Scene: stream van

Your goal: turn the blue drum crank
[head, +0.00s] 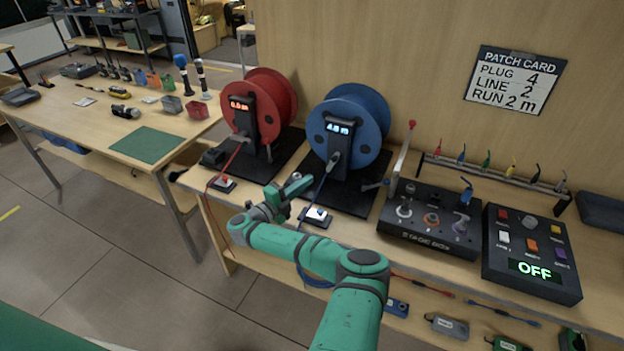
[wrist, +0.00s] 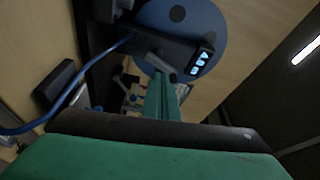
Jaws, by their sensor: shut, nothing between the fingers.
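The blue drum (head: 374,110) stands upright in a black stand with a lit display, on a dark mat. In the wrist view the blue drum (wrist: 233,30) is behind the black housing, and a grey bar with a dark end, likely the crank (wrist: 158,64), lies just beyond my fingertips. My gripper (head: 297,181) is shut and empty, in front of and left of the blue drum. It also shows in the wrist view (wrist: 162,92). I cannot tell whether it touches the crank.
The red drum (head: 273,95) stands to the left. A blue cable (head: 318,190) hangs from the blue drum beside my gripper. The stage box (head: 428,225) and a button panel reading OFF (head: 530,258) lie to the right. A patch card (head: 514,80) hangs on the wall.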

